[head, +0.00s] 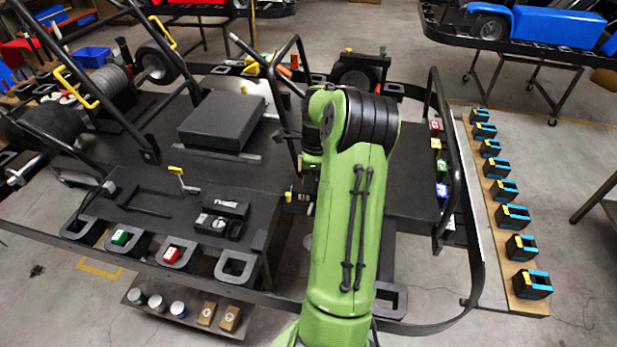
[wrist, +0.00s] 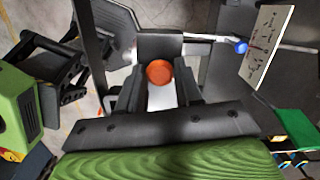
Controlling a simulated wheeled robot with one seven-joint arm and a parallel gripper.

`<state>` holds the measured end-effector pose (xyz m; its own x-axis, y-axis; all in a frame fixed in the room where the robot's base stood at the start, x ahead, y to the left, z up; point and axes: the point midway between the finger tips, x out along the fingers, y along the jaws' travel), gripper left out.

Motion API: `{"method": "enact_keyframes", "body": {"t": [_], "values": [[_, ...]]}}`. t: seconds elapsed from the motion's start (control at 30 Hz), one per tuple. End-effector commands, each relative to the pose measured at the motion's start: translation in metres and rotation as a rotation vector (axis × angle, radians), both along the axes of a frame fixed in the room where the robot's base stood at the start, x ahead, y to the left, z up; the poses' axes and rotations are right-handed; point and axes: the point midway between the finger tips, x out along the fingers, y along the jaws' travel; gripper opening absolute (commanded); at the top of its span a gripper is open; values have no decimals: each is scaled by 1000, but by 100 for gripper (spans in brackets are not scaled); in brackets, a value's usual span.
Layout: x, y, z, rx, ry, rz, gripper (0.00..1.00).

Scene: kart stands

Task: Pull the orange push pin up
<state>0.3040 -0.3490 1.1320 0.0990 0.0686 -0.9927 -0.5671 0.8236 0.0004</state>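The orange push pin shows in the wrist view as a round orange head (wrist: 159,71), near the picture's middle. A black block stands just beyond it and a pale strip lies below it. My gripper (wrist: 160,88) reaches up from the bottom of the wrist view. Its dark fingers stand apart on either side of the pale strip, with the orange head between or just beyond them. I cannot tell how far the head is from the fingers, and no contact shows. In the head view my green arm hides the gripper and the pin head.
The black kart stand (head: 145,235) with tube frames surrounds the arm. Orange-marked bars (head: 284,72) rise left of my arm. In the wrist view a white printed plate (wrist: 267,45) and a blue-tipped rod (wrist: 240,46) are at upper right. A shelf (head: 510,270) holds several black-and-blue blocks.

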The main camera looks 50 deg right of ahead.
Motion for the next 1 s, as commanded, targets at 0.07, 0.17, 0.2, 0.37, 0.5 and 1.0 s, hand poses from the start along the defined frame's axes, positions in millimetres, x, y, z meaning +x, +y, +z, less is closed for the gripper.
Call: {"method": "enact_keyframes", "body": {"t": [0.07, 0.17, 0.2, 0.37, 0.5, 1.0], "values": [[0, 0, 0, 0, 0, 0, 22], [0, 0, 0, 0, 0, 0, 6], [0, 0, 0, 0, 0, 0, 4], [0, 0, 2, -1, -1, 0, 4], [0, 0, 5, -1, -1, 0, 4], [0, 0, 11, -1, -1, 0, 57]]}}
